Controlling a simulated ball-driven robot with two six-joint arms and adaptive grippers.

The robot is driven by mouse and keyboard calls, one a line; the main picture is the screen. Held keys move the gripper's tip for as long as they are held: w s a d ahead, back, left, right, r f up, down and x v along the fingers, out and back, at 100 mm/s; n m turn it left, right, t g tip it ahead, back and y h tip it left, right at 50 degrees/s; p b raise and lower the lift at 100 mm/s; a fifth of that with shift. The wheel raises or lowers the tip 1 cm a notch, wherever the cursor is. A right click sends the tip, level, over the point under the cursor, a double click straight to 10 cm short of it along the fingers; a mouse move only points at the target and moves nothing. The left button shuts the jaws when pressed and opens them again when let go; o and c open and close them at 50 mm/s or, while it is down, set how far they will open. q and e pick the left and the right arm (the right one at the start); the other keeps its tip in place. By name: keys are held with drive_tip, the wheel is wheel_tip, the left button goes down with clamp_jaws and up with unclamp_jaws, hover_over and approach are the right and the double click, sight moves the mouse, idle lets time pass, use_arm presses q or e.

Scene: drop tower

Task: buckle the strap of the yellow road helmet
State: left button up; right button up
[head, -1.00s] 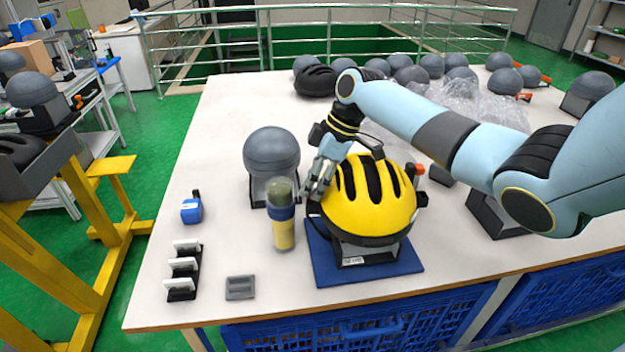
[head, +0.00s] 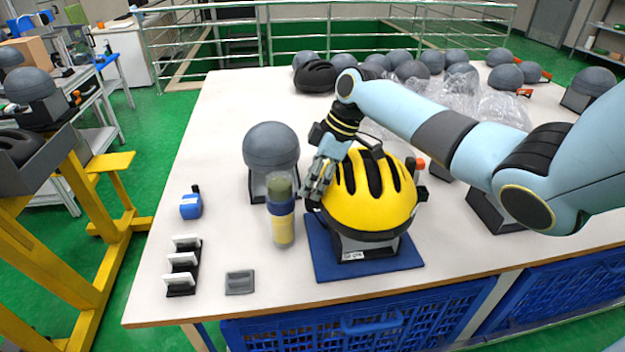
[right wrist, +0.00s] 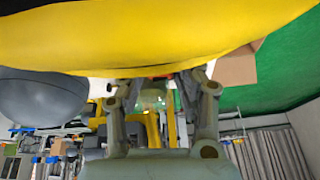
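The yellow road helmet (head: 372,194) with black vents sits upright on a dark headform stand on a blue mat (head: 323,262). My right gripper (head: 313,196) reaches down at the helmet's left side, close beside its lower rim. In the right wrist view the helmet's yellow shell (right wrist: 150,45) fills the top, above the gripper (right wrist: 160,82). Its two fingers stand apart with background showing between them. The fingertips are partly hidden by the rim, near a small orange-red bit. I cannot make out the strap or buckle. My left gripper is out of view.
A grey headform (head: 271,148) and an upright bottle with a yellow lower part (head: 282,226) stand just left of the helmet. A blue item (head: 190,207), a white-slotted rack (head: 183,268) and a grey block (head: 239,282) lie front left. Clear plastic wrap (head: 465,105) and several headforms are behind.

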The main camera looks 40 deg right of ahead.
drive_tip(key=shift+o, duration=1.4)
drive_tip(key=shift+r, duration=0.15)
drive_tip(key=v, duration=1.1)
drive_tip(key=shift+s+d+r, duration=0.1)
drive_tip(key=shift+d+r, duration=0.05)
drive_tip(key=shift+r, duration=0.2)
